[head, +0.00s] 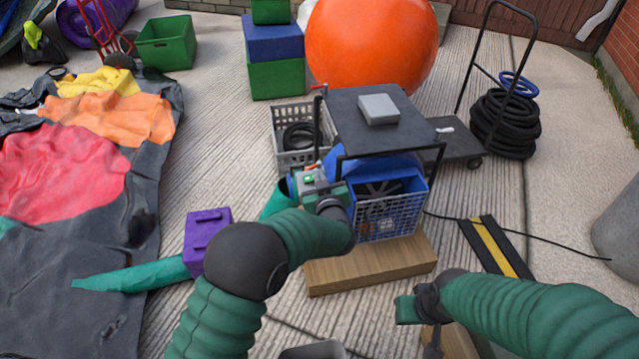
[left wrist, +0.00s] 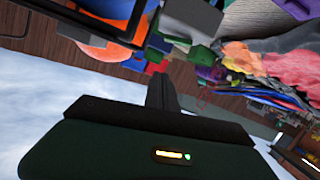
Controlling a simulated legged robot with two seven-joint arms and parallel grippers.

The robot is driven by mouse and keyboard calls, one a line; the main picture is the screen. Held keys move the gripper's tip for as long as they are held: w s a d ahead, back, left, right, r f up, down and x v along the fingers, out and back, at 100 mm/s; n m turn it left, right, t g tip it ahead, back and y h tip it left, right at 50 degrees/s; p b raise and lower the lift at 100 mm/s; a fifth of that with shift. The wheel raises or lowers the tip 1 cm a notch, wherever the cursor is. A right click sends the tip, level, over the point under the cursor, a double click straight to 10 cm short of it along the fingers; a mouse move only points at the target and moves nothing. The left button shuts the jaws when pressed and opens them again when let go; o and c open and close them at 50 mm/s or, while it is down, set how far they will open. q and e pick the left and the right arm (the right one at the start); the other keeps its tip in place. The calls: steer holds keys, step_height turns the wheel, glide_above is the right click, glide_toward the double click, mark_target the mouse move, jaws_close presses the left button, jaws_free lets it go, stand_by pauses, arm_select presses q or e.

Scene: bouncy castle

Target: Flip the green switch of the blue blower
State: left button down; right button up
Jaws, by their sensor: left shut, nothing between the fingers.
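The blue blower (head: 387,187) stands on a wooden board under a small black table, with a pale mesh guard on its front. A grey switch box with the green switch (head: 308,179) is at its left side. My left gripper (head: 325,190) is right beside this box and partly covers it; I cannot tell whether it touches the switch. Its dark fingers (left wrist: 162,93) are together and empty in the left wrist view, where the switch cannot be made out clearly. My right gripper (head: 415,305) is in front of the board, away from the blower; its finger opening is unclear.
The black table (head: 375,105) above the blower carries a grey box (head: 379,109). A grey crate (head: 298,135) stands at the left, a wooden board (head: 370,264) below. A purple box (head: 206,238), hand truck and black-yellow cable ramp (head: 496,247) are around.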

mark_target(311, 178)
arm_select(q)
steer(key=x, duration=0.1)
steer(key=b+x, duration=0.1)
steer(key=x, duration=0.2)
steer(key=shift+d+f, duration=0.1)
steer(key=shift+f, duration=0.2)
steer(key=f, duration=0.1)
steer(key=b, duration=0.1)
steer(key=f+b, duration=0.1)
steer(key=shift+w+d+f, duration=0.25)
steer(key=shift+w+f, duration=0.05)
steer(key=shift+d+f+b, duration=0.1)
steer(key=shift+f+b, duration=0.35)
steer(key=shift+b, duration=0.05)
